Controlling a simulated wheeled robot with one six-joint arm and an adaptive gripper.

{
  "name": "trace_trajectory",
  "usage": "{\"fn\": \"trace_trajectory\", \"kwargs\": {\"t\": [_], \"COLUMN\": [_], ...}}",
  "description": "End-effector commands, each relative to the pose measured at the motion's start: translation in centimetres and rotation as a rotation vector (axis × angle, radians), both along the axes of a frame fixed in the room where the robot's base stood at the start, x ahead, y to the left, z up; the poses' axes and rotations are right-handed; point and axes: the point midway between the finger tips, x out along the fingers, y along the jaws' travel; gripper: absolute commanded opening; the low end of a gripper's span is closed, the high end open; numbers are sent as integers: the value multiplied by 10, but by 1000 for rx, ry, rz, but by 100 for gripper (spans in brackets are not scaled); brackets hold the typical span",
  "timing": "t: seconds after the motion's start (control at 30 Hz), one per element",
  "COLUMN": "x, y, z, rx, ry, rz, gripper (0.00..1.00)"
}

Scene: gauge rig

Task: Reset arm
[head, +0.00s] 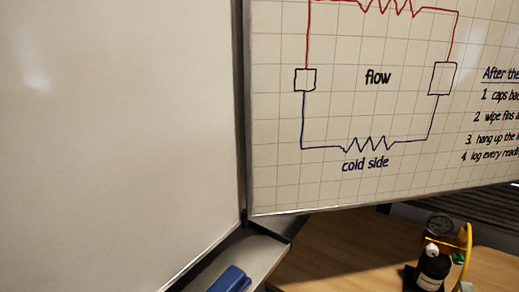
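My arm and my gripper do not show in the head view, so its pose and whether it is open or shut are hidden. The gauge rig may be the dark upright object with a round dial (439,226) on the wooden table at the lower right. A black bottle-like body with a pale label (430,270) stands in front of the dial. A yellow curved tube or handle (467,245) rises beside them.
A blank whiteboard (120,120) fills the left. A gridded board (400,110) with a flow diagram hangs at the right. A blue object (230,280) lies on the grey ledge (258,250). The wooden table (340,250) is bare left of the dial.

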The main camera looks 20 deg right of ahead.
Motion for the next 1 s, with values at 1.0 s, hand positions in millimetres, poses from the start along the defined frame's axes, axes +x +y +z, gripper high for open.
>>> {"fn": "trace_trajectory", "kwargs": {"t": [1.0], "x": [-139], "y": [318], "z": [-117], "rx": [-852], "ry": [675], "rz": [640], "gripper": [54]}}
